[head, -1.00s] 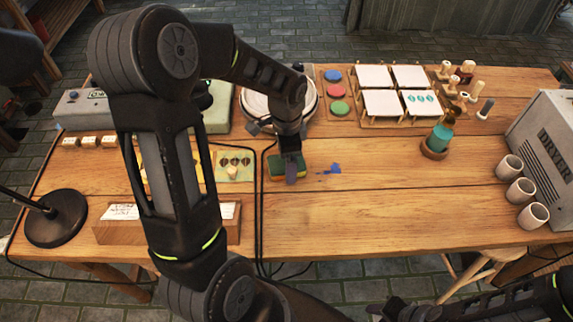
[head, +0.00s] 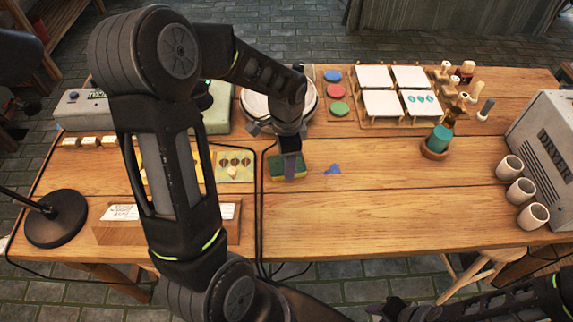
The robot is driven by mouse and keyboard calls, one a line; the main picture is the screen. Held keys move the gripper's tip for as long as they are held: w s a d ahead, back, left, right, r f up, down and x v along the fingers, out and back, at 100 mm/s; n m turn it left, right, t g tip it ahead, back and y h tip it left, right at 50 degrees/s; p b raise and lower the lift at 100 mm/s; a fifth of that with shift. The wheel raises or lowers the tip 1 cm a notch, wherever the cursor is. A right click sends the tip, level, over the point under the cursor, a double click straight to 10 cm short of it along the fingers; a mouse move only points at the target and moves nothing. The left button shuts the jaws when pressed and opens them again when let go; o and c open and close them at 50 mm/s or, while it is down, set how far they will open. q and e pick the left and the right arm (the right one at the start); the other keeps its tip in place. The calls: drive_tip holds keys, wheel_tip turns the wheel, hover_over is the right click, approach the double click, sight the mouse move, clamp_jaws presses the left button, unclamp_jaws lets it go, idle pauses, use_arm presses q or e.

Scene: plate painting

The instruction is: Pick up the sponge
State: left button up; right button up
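The sponge (head: 302,170), green with yellow, lies on the wooden table near the middle, just in front of the round white plate on its stand. My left gripper (head: 289,167) points down at the sponge, and a finger covers its middle. The far finger is hidden, so I cannot tell whether the gripper is closed on the sponge or only around it. My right gripper (head: 392,308) is low at the bottom edge, away from the sponge, dark and too unclear to tell its opening.
A blue paint smear (head: 330,169) lies right of the sponge. A round white plate (head: 257,106) stands behind my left gripper. A teal-topped pot (head: 438,140), several cups (head: 508,168) and a dryer (head: 550,140) are at the right. The front middle of the table is clear.

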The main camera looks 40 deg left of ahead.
use_arm(q)
wheel_tip(320, 180, up, 10)
use_arm(e)
drive_tip(key=shift+f, duration=0.1)
idle(0.5)
idle(0.4)
